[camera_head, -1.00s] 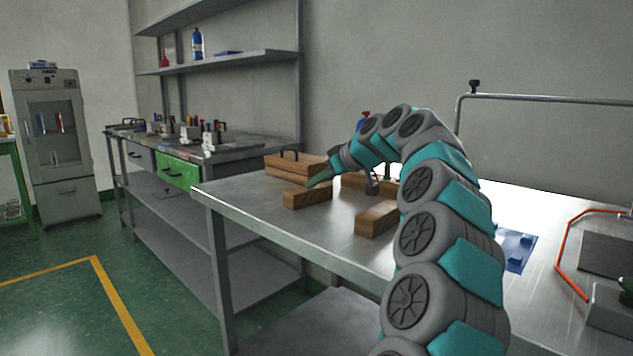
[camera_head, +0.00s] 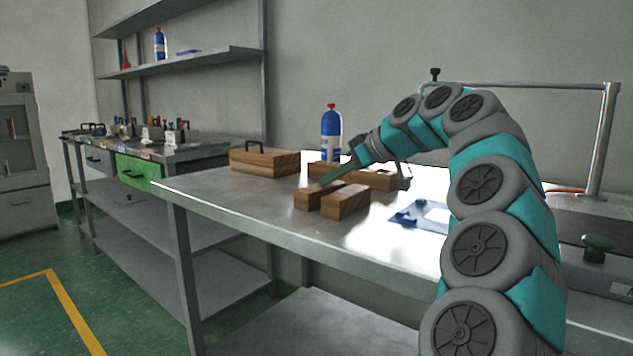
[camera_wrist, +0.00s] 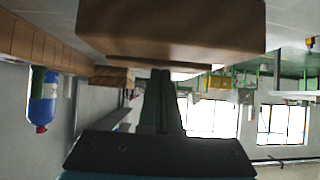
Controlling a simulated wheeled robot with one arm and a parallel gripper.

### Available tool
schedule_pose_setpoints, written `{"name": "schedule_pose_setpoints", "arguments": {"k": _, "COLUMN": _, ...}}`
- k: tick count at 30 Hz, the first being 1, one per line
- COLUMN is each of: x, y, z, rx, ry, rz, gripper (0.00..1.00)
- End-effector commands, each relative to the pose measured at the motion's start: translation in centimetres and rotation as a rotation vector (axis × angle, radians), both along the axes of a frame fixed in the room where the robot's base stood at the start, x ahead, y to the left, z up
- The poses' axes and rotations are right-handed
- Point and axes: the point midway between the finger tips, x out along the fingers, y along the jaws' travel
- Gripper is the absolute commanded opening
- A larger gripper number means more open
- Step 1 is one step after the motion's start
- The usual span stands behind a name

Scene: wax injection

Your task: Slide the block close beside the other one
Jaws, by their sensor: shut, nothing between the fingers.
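Two short wooden blocks lie on the steel table: the left block (camera_head: 309,201) and the right block (camera_head: 347,203). They lie side by side, roughly parallel, with a narrow gap at most; whether they touch is not clear. My gripper (camera_head: 325,181) is shut and empty, its tip low at the left block's upper face or far side in the head view; contact is not clear. The wrist view is upside down. There a large wooden block (camera_wrist: 170,30) fills the top, just beyond my closed fingers (camera_wrist: 161,74); I cannot tell which block it is.
A wooden box with a handle (camera_head: 264,163) and a longer wooden piece (camera_head: 376,179) lie behind the blocks. A blue bottle (camera_head: 331,149) stands near the wall. A blue flat part (camera_head: 404,216) lies to the right. The table's front left is clear.

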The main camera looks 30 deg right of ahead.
Motion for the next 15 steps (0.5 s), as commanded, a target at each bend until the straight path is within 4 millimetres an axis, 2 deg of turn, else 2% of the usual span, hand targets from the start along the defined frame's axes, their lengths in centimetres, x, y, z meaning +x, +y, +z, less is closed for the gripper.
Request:
{"name": "schedule_pose_setpoints", "arguments": {"k": 1, "x": -0.1, "y": -0.2, "z": -1.0, "rx": 0.0, "ry": 0.021, "rz": 0.001, "gripper": 0.0}}
{"name": "schedule_pose_setpoints", "arguments": {"k": 8, "x": 0.0, "y": -0.1, "z": -1.0, "rx": 0.001, "ry": 0.022, "rz": 0.001, "gripper": 0.0}}
{"name": "schedule_pose_setpoints", "arguments": {"k": 15, "x": 0.0, "y": -0.2, "z": 0.6, "rx": 0.001, "ry": 0.021, "rz": 0.0, "gripper": 0.0}}
